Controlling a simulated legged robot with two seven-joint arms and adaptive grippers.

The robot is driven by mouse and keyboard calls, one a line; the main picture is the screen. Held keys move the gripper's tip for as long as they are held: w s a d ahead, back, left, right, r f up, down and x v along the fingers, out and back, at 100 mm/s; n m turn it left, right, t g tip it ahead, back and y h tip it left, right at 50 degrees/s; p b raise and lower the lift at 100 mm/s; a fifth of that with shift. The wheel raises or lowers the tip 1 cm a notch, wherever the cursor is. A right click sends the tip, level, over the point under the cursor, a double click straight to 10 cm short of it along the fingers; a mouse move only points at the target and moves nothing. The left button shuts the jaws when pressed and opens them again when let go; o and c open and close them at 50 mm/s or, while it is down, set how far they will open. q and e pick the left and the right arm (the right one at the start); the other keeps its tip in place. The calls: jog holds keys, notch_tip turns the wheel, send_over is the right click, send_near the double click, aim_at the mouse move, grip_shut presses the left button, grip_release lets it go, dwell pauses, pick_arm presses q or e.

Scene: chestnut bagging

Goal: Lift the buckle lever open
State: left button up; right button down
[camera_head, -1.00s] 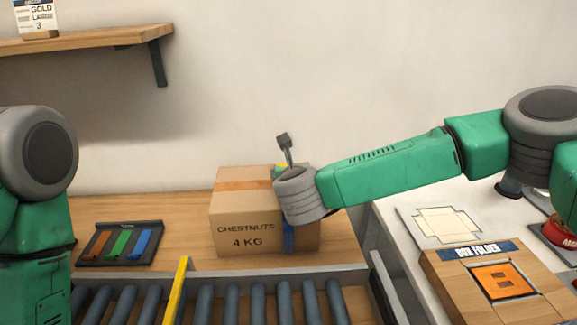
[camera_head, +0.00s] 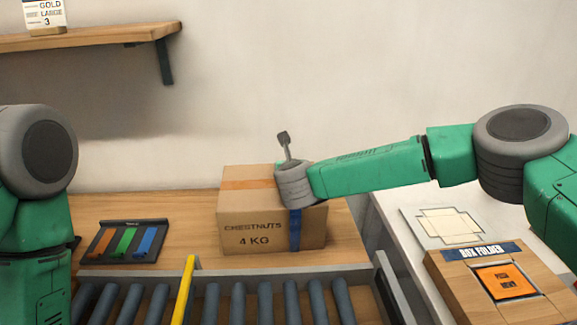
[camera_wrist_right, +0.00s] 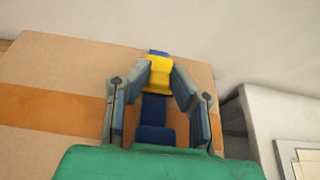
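The yellow buckle lever (camera_wrist_right: 157,76) sits on a blue strap (camera_wrist_right: 153,107) over the top of the chestnut carton (camera_head: 247,210). The strap also runs down the carton's front in the head view (camera_head: 295,230). My right gripper (camera_wrist_right: 159,74) is over the carton top, its two fingertips closed in against the sides of the yellow lever.
A roller conveyor (camera_head: 237,304) with a yellow bar (camera_head: 184,290) runs in front of the carton. A rack of coloured strips (camera_head: 122,242) lies to its left. A box folder (camera_head: 500,280) stands at the right.

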jog(key=shift+s+a, duration=0.1)
jog(key=shift+a, duration=0.15)
jog(key=shift+d+p, duration=0.25)
jog(key=shift+p, duration=0.05)
jog(key=shift+r+g+p, duration=0.2)
jog(key=shift+g+p, duration=0.1)
jog(key=shift+g, duration=0.1)
jog(key=r+g+p, duration=0.1)
jog(key=g+p, duration=0.1)
jog(key=p, duration=0.1)
jog(key=w+g+p, duration=0.1)
jog(key=p, duration=0.3)
jog(key=shift+w+a+r+g, duration=0.15)
jog(key=shift+w+r+g, duration=0.05)
jog(key=shift+r+g, duration=0.2)
jog(key=shift+w+g+p, duration=0.25)
jog(key=shift+g+p, duration=0.35)
jog(key=shift+w+g, duration=0.2)
jog(key=shift+g, duration=0.4)
